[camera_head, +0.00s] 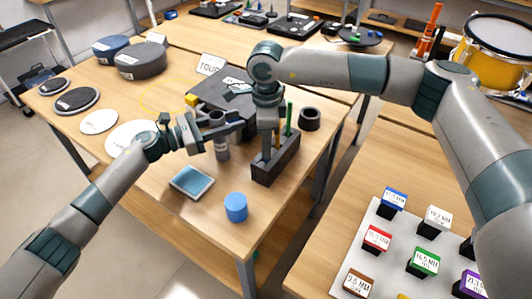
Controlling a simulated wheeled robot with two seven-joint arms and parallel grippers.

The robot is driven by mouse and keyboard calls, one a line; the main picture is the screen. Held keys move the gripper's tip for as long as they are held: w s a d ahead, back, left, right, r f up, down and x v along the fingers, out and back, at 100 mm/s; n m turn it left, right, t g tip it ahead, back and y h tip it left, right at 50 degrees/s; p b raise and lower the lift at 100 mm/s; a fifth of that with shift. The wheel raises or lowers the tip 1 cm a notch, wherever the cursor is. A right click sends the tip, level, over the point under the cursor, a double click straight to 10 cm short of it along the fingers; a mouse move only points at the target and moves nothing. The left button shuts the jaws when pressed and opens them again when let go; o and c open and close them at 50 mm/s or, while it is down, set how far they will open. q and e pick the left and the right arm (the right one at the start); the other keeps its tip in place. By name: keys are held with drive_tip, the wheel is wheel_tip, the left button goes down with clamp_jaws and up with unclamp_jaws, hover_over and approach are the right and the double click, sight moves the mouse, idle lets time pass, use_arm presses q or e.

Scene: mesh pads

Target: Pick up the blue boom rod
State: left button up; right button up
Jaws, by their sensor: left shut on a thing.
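My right gripper (267,148) points down at the holder's left part. Whether its jaws are open or shut is not clear. My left gripper (229,128) is just left of the holder, shut on what looks like an upright grey cylinder (222,150), whose upper part it hides.
A dark case (222,91) lies behind the grippers. A dark cup (310,119) stands right of the holder, a blue cylinder (236,207) and a flat blue-topped box (192,182) in front. Round pads (76,100) lie at left. A white board (390,249) carries labelled blocks at lower right.

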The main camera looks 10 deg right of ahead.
clamp_jaws()
drive_tip(key=shift+r, duration=0.1)
wheel_tip(320, 180, up, 10)
drive_tip(key=shift+f, duration=0.1)
idle(0.4)
idle(0.4)
drive_tip(key=w+a+r, duration=1)
drive_tip(key=a+r, duration=0.2)
drive_tip(key=r, duration=0.3)
drive_tip(key=shift+d+f, duration=0.1)
drive_tip(key=shift+f, duration=0.05)
